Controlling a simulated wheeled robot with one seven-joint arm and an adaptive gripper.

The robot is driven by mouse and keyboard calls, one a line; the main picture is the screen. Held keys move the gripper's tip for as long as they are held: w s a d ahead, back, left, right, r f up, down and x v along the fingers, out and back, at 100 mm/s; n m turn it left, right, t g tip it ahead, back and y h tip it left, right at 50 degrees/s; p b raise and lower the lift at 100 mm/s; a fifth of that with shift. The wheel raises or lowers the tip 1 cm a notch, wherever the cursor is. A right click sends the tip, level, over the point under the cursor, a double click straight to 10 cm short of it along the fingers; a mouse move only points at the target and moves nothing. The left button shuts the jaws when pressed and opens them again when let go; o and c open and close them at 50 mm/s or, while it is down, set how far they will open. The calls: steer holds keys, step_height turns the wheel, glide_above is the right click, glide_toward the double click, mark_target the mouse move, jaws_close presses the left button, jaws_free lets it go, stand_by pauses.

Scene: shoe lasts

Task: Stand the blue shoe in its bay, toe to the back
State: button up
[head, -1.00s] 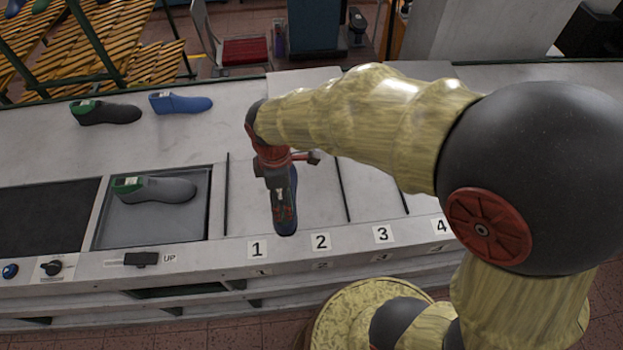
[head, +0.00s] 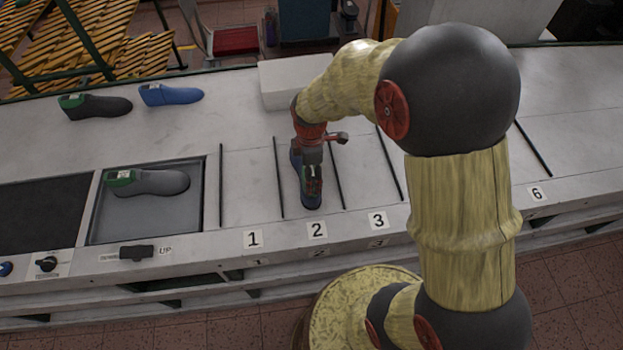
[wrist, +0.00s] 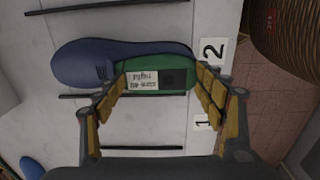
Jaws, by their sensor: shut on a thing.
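The blue shoe (wrist: 105,60) has a green ankle part with a white size label. In the wrist view its toe points left, toward the back of the bench, and its green end is near the label 2 (wrist: 212,50). My gripper (wrist: 160,75) is shut on the green part. In the head view my gripper (head: 311,165) hides most of the shoe (head: 312,200), which is over or in bay 2, between two dark divider strips. I cannot tell whether its sole touches the bench.
A grey shoe with a green top (head: 150,182) lies in a tray at left. A dark shoe (head: 98,107) and another blue shoe (head: 172,95) stand at the back left. A white block (head: 290,82) is behind bay 2. Bay 1 (head: 248,190) is empty.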

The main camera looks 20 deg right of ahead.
steer(key=shift+w+d+f, duration=0.1)
steer(key=shift+f, duration=0.75)
steer(key=shift+w+d+f, duration=0.1)
steer(key=shift+f, duration=0.9)
steer(key=o, duration=2.1)
steer(key=shift+s, duration=0.1)
steer(key=shift+c, duration=0.2)
steer(key=s+r+m+t, duration=0.1)
steer(key=s+r+m, duration=0.2)
steer(key=r, duration=0.9)
steer(key=s+r+m+t, duration=0.1)
steer(key=s+r+m, duration=0.2)
steer(key=r, duration=0.8)
steer(key=s+r+m+t, duration=0.3)
steer(key=s+r+m, duration=0.4)
steer(key=s+m, duration=0.2)
steer(key=s, duration=0.2)
steer(key=shift+s+d+m+p, duration=0.3)
steer(key=shift+m+p, duration=0.05)
steer(key=shift+m, duration=0.05)
